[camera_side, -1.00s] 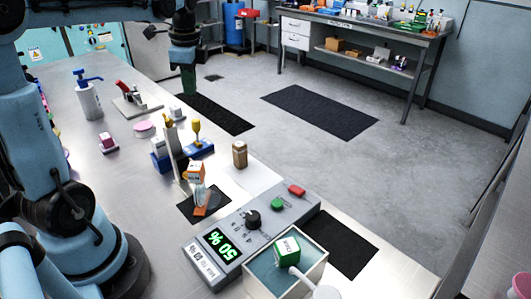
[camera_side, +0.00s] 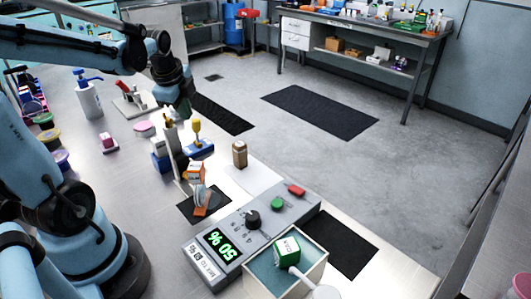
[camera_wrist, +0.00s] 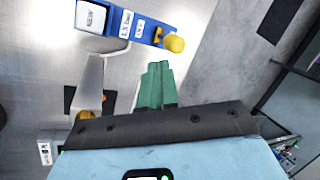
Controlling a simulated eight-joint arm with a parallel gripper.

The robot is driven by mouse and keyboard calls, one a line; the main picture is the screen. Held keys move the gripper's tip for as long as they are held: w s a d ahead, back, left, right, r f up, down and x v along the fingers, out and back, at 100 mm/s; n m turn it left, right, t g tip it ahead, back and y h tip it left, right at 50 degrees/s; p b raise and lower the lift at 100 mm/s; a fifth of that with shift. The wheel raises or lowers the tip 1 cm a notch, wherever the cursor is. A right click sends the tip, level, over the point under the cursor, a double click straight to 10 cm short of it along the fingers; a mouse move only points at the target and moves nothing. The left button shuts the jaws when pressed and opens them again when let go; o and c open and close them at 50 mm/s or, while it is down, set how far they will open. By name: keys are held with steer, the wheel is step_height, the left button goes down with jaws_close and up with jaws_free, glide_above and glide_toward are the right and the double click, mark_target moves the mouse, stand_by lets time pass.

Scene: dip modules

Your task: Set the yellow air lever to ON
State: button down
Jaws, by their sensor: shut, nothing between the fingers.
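The yellow air lever (camera_side: 196,129) stands up from the right end of a blue base (camera_side: 198,150) in the side view. In the wrist view its round yellow knob (camera_wrist: 174,43) sits at the right end of the blue base (camera_wrist: 125,20), near small white labels too blurred to read surely. My gripper (camera_side: 184,112) has green fingers, shut and empty, pointing down above and behind the lever. In the wrist view the shut fingertips (camera_wrist: 158,66) lie just below the knob in the picture, with a small gap between. The lever's lower part is hidden in the wrist view.
A pale upright post (camera_side: 174,150) stands left of the lever, near my fingers. A soap pump bottle (camera_side: 90,98) is at left.

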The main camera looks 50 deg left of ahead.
mark_target(198, 132)
steer(key=shift+x, duration=2.5)
steer(key=shift+w+r+g, duration=0.15)
steer(key=shift+w+g, duration=1.05)
steer(key=shift+g, duration=0.1)
steer(key=shift+w, duration=0.65)
steer(key=shift+s, duration=0.1)
steer(key=shift+s+f, duration=0.2)
steer(key=shift+s, duration=0.45)
